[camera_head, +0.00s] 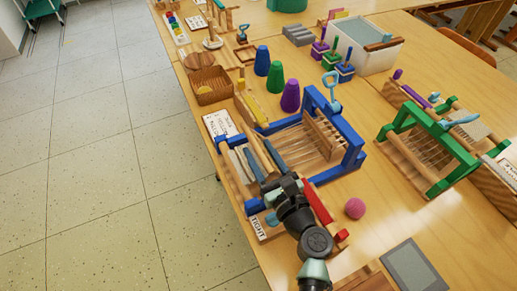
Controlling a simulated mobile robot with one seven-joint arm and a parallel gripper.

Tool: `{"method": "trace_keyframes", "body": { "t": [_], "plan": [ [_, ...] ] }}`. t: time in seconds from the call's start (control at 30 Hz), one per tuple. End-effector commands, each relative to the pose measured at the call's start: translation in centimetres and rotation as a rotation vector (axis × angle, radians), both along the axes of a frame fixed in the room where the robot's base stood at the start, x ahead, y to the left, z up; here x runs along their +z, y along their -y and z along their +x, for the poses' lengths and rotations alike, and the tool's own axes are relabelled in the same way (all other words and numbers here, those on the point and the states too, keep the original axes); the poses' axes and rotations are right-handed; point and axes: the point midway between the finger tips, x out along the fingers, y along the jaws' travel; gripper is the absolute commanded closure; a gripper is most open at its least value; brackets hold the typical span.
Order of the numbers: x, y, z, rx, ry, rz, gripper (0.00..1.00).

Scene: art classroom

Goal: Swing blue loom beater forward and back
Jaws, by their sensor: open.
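The blue loom (352,158) stands on the table in the middle of the view, with pale threads (292,146) stretched across its frame. A wooden slatted bar (325,135) stands across the threads near its far right end; I cannot tell for sure whether this is the beater. My gripper (262,160) is open over the near left part of the loom, apart from that bar, its fingers pointing away from me. My arm hides part of the loom's near side. I cannot tell whether the fingers touch any loom part.
A green loom (437,140) stands to the right. A pink ball (355,208) and a red bar (318,203) lie close to my arm. Purple (290,96), green (275,77) and blue (262,60) cones stand behind the loom. Bare tabletop lies between the looms.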

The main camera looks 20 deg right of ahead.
Motion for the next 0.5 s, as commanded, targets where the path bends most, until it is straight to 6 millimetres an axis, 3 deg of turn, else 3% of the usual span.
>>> {"method": "trace_keyframes", "body": {
  "t": [0.4, 0.5],
  "plan": [
    [-0.02, -0.09, 1.03, 0.001, -0.001, -0.001, 0.5],
    [-0.02, -0.08, 1.02, 0.001, -0.001, -0.001, 0.67]
  ]
}}
